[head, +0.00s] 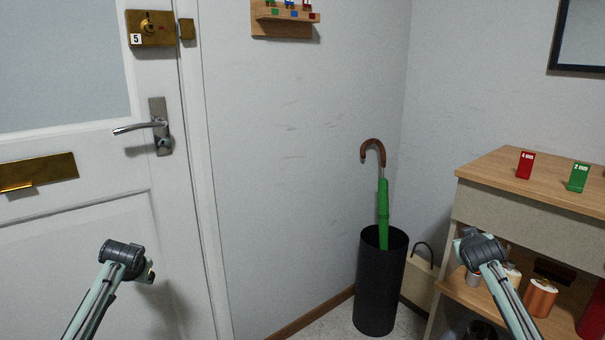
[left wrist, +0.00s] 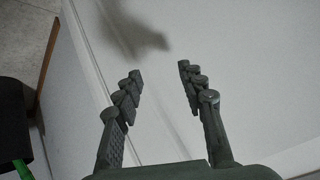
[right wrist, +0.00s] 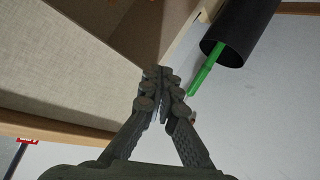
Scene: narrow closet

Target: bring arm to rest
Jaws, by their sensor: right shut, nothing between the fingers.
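My left arm comes in from the lower left in the head view, and its gripper (head: 148,272) is in front of the white door, mostly hidden behind the wrist. In the left wrist view the left gripper (left wrist: 160,72) is open with nothing between its fingers. My right arm comes in from the lower right, and its gripper (head: 462,248) is in front of the wooden cabinet, largely hidden by the wrist. In the right wrist view the right gripper (right wrist: 160,76) is shut and empty, its fingertips together.
A black bin (head: 376,290) holds a green umbrella (head: 383,210) between the arms. The cabinet (head: 540,185) stands right, with red (head: 526,165) and green (head: 579,177) tags on top. The door (head: 70,240) has a lever handle (head: 145,127). A key rack (head: 283,22) hangs on the wall.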

